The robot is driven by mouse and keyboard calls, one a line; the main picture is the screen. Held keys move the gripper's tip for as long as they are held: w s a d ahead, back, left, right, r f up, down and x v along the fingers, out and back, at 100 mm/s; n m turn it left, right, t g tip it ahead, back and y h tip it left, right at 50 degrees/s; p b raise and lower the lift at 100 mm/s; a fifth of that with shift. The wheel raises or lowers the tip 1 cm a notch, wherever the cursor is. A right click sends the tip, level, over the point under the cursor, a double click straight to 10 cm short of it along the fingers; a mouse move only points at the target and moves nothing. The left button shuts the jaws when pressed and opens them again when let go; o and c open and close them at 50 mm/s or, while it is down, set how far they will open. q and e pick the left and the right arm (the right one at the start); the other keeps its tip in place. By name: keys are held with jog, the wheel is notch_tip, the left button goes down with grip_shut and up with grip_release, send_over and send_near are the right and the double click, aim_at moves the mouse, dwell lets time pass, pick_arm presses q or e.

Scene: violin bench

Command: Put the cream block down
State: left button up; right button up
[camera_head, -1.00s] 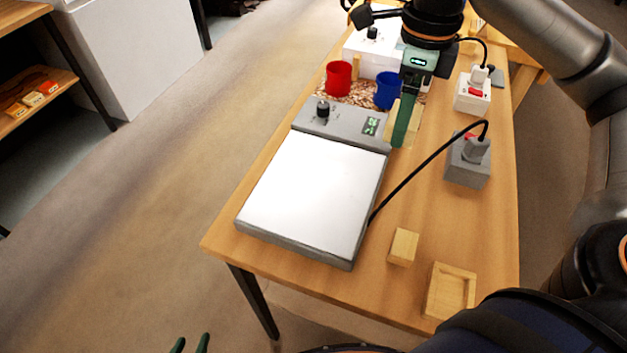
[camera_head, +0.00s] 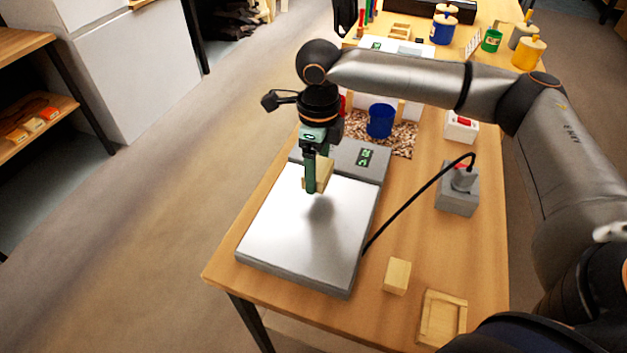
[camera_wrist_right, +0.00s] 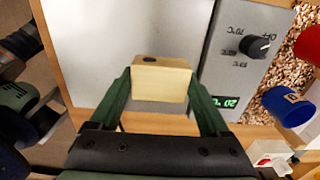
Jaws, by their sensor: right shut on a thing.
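My right gripper (camera_head: 316,186) is over the upper part of the hot plate's white top (camera_head: 295,240). It is shut on a cream block (camera_head: 325,173), which is partly hidden behind a finger in the head view. In the right wrist view the block (camera_wrist_right: 160,83) sits between the two green fingers, with a small dark spot on its upper face. A shadow lies on the plate below the gripper, and the block appears held above the surface. My left gripper is out of view.
A second wooden block (camera_head: 397,275) and a shallow wooden tray (camera_head: 443,318) lie at the table's near right. A grey socket box (camera_head: 457,197) with a black cable stands right of the plate. A blue cup (camera_head: 380,121) stands behind on a speckled mat.

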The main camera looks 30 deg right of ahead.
jog(key=shift+w+a+f, duration=0.15)
jog(key=shift+f, duration=0.1)
jog(key=shift+w+a+f+b, duration=0.15)
jog(key=shift+f+b, duration=0.15)
jog(key=shift+f, duration=1.45)
jog(key=shift+f, duration=0.1)
jog(key=o, duration=1.2)
notch_tip(320, 180, up, 12)
jog(key=shift+r+p, duration=0.1)
jog(key=shift+p, duration=0.8)
